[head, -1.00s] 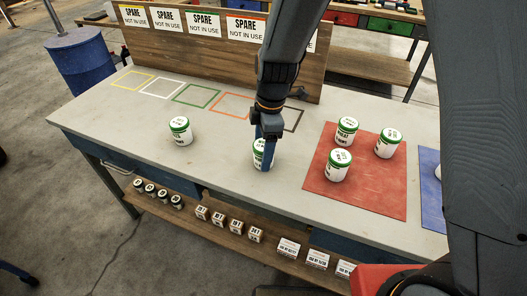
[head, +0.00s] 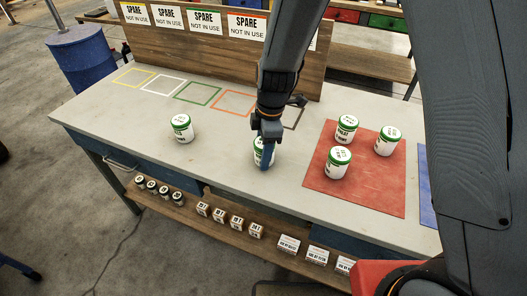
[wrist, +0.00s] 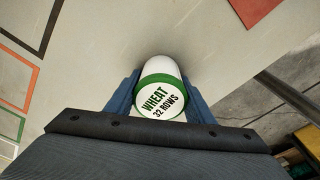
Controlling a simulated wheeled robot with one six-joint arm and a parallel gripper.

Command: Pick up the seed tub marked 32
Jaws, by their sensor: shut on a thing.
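The seed tub marked 32 (wrist: 162,98) is white with a green band, and its lid reads "WHEAT 32 ROWS" in the wrist view. In the head view this tub (head: 258,156) is partly hidden behind my gripper (head: 265,155), near the middle of the grey table. My gripper's blue fingers (wrist: 163,100) are on both sides of the tub in the wrist view, shut on it. I cannot tell whether the tub is clear of the table top.
Three similar tubs stand on a red mat (head: 320,189) to the right, one being the front tub (head: 338,163). Another tub (head: 181,129) stands alone at left. A wooden board (head: 180,50) with SPARE signs rises behind coloured outlines. Small boxes line the lower shelf (head: 262,252).

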